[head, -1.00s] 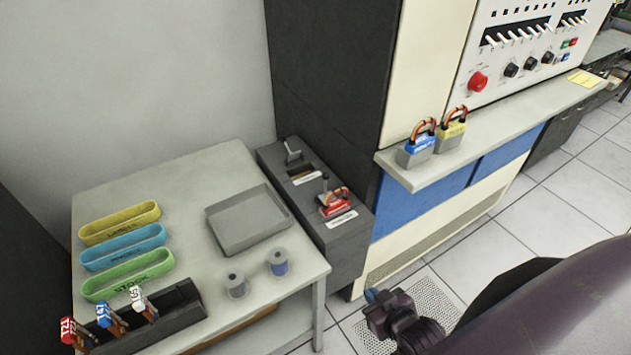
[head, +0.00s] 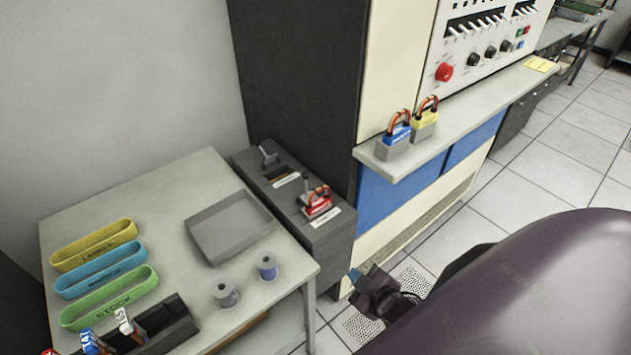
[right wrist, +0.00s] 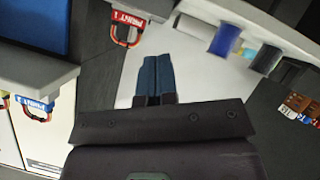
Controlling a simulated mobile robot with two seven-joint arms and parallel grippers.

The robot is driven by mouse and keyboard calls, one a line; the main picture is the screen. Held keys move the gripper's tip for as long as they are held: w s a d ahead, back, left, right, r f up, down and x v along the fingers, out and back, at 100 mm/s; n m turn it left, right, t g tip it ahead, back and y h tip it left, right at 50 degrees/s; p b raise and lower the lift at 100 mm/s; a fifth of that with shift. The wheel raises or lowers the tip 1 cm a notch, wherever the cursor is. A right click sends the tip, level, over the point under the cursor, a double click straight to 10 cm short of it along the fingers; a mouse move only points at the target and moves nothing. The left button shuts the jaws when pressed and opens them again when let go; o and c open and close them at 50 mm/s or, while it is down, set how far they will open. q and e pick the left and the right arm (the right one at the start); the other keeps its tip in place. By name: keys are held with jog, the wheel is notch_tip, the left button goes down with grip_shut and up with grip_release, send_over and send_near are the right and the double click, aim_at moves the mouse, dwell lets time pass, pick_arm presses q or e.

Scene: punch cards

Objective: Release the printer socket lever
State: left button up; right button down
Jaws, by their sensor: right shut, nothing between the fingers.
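A dark socket box (head: 318,245) stands beside the table with two upright levers on top. The front lever (head: 306,186) is next to a red plug (head: 318,205) with a looped cable; the rear lever (head: 268,156) stands by a slot with no plug in it. In the right wrist view the red plug (right wrist: 127,19) reads PRINT 1. The front label is too small to read. My right gripper (head: 354,274) is low beside the box's front right corner, apart from the levers. Its blue fingers (right wrist: 155,72) are together and empty. My left gripper is not in view.
A table (head: 165,185) holds a grey tray (head: 230,226), coloured bands, two spools and a dark rack of plugs. A ledge (head: 455,120) on the cabinet at right carries blue (head: 394,138) and yellow plugs (head: 425,124). Tiled floor is open on the right.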

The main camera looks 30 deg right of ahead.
pick_arm(q)
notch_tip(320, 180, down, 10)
jog(key=b, duration=0.9)
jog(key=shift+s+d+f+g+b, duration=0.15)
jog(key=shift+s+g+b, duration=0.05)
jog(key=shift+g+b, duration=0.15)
pick_arm(e)
jog(key=w+d+r+m+t+y, duration=0.1)
jog(key=w+d+m, duration=0.4)
jog(key=m, duration=0.5)
jog(key=w+d+r+m+t+y, duration=0.1)
jog(key=w+d+r+m+y, duration=0.3)
jog(key=w+m, duration=0.5)
notch_tip(320, 180, up, 2)
jog(key=shift+w+d+r+m+y, duration=0.15)
jog(key=shift+w+d+m+y, duration=0.15)
jog(key=shift+d+m, duration=0.7)
jog(key=shift+d, duration=0.2)
jog(key=x, duration=1.3)
jog(key=shift+w+a, duration=0.1)
jog(key=shift+w, duration=0.3)
